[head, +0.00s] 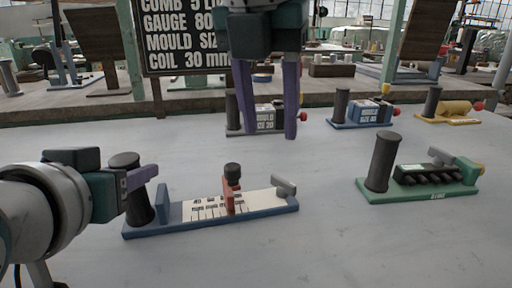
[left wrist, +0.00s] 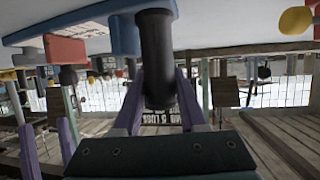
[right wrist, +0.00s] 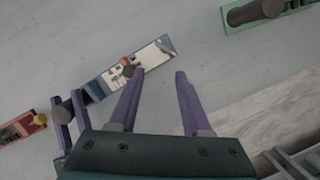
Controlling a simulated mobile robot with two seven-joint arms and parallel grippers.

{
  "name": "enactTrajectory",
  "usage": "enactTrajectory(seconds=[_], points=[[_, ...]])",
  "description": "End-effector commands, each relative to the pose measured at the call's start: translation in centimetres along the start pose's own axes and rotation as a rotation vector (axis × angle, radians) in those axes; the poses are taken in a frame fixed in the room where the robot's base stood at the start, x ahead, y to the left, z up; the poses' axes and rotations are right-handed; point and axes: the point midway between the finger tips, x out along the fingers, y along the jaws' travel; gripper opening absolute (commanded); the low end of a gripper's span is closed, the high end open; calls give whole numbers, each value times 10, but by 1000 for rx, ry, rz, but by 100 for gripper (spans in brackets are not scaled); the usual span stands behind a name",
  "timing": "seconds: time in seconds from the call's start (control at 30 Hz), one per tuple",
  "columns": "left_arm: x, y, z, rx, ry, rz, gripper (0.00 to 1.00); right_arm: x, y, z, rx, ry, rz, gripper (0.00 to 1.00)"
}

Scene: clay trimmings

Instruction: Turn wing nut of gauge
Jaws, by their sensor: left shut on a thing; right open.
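The gauge has a blue base (head: 250,212) with a pale marked scale, a red slider (head: 228,198) topped by a dark knob (head: 232,172), and a grey end piece (head: 284,187). I cannot clearly make out wings on the knob. My left gripper (head: 143,178) is shut on the black post at the gauge's left end; the post (left wrist: 157,60) stands between its fingers in the left wrist view. My right gripper (head: 267,138) is open and empty, raised with fingers down, beyond the gauge. The gauge's scale also shows in the right wrist view (right wrist: 143,65).
A green comb tool (head: 430,185) stands at the right. Behind are a block marked mould size 20 (head: 265,121), a blue mould tool (head: 362,115) and a yellow roller tool (head: 450,110). A sign (head: 187,40) reads gauge 80. The tabletop between gauge and green tool is clear.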

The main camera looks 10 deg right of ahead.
Motion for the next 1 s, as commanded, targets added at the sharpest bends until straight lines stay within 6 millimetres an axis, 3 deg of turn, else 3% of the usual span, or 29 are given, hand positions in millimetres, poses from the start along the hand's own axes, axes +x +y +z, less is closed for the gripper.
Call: enactTrajectory(seconds=[0.2, 0.43, 0.6, 0.73, 1.0], points=[[0, -1, 5, 0, -12, -2, 0, 6, -24, 12, -516, 22, 205, 41], [0, -1, 5, 0, -12, -2, 0, -2, -46, 20, -922, -79, 340, 41], [0, -1, 5, 0, -12, -2, 0, -4, -52, 22, -1054, -128, 371, 41], [0, 0, 5, 0, -12, -1, 0, 5, -49, 21, -1077, -134, 376, 41], [0, 0, 5, 0, -12, -1, 0, 56, -29, 16, -1074, -130, 376, 41]])
